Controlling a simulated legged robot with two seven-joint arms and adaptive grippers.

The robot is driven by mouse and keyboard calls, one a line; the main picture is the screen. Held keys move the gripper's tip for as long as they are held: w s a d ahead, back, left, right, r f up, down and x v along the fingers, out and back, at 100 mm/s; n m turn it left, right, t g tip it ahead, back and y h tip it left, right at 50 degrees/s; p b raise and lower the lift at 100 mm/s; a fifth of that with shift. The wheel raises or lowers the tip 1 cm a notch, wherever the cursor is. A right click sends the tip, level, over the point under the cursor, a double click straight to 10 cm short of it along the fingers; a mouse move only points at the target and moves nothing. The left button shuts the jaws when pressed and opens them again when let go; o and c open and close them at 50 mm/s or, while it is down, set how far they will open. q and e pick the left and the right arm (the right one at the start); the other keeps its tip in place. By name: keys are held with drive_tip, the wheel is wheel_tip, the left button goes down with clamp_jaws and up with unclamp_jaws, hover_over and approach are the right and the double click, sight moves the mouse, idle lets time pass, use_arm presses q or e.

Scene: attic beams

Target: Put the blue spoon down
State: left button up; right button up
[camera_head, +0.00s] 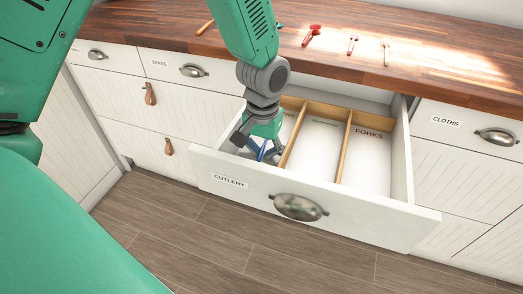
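The drawer labelled CUTLERY (240,172) is pulled open, and two wooden dividers (294,134) split it into three compartments. My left gripper (262,152) points down into the left compartment. Its fingertips come together on a blue spoon (263,147), of which only a short thin part shows between the fingers. I cannot tell whether the spoon touches the drawer floor. The gripper covers much of this compartment and any label in it. The middle compartment has a small green label too faint to read. The right one reads FORKS. My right gripper is out of view.
On the wooden counter (440,50) lie a red utensil (311,34), a smaller red one (352,44), a tan one (387,52) and an orange-brown one (205,28). Closed drawers labelled SPARE (160,64) and CLOTHS (446,121) flank the open drawer. The middle and right compartments look empty.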

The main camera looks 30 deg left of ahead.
sight(262, 150)
use_arm(q)
drive_tip(key=shift+s+d+r, duration=0.1)
idle(0.3)
drive_tip(key=shift+r, duration=0.3)
wheel_tip(262, 150, up, 13)
drive_tip(key=p, duration=0.3)
drive_tip(key=shift+f+p, duration=0.15)
drive_tip(key=shift+p, duration=0.15)
